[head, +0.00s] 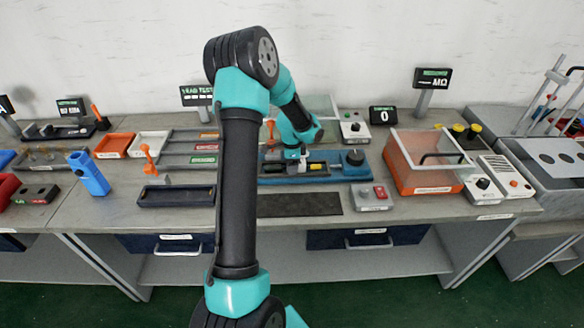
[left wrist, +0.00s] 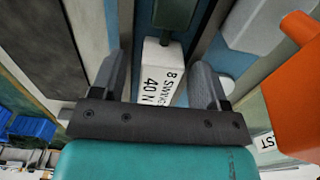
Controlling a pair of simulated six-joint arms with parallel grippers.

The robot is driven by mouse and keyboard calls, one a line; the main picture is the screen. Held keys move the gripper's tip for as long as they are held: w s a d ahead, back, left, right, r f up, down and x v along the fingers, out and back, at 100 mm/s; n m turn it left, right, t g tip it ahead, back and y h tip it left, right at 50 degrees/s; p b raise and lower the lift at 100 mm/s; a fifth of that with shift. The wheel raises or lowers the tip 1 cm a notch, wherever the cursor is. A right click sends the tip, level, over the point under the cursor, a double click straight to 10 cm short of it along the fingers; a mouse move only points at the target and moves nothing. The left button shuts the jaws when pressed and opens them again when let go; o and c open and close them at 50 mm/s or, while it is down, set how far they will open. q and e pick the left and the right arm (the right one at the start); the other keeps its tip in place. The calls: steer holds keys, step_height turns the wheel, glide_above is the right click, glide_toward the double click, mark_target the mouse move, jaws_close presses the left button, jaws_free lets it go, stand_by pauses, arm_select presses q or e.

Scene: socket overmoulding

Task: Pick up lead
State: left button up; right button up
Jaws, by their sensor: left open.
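My left gripper (head: 293,156) is over the blue fixture (head: 272,181) on the bench in the head view. In the left wrist view its two fingers (left wrist: 161,84) stand apart. A white block (left wrist: 158,66) with black lettering, reading partly "40 N", shows in the gap between them, with a dark green part (left wrist: 174,14) beyond it. I cannot tell whether the fingers touch the block. Small yellow and black parts (head: 316,167) lie in the fixture beside the gripper. I cannot make out which piece is the lead; the arm hides part of the bench. My right gripper is not in view.
A dark mat (head: 300,205) lies in front of the fixture, with a red-button box (head: 371,198) to its right. An orange-fronted bin (head: 424,165) stands further right. A blue holder (head: 88,173) and dark tray (head: 176,196) are to the left. An orange object (left wrist: 292,84) flanks the gripper.

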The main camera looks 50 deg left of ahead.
arm_select(q)
steer(key=shift+c, duration=0.5)
steer(key=c, duration=0.9)
steer(key=shift+r, duration=0.15)
steer(key=shift+c, duration=0.2)
steer(key=shift+r, duration=1.35)
steer(key=shift+d+r, duration=0.1)
steer(key=shift+r, duration=0.25)
steer(key=s+d+r, duration=0.1)
steer(key=s+d, duration=0.8)
steer(key=d, duration=0.3)
steer(key=shift+s+d+r, duration=0.15)
steer(key=shift+s+d, duration=0.1)
steer(key=shift+d, duration=0.1)
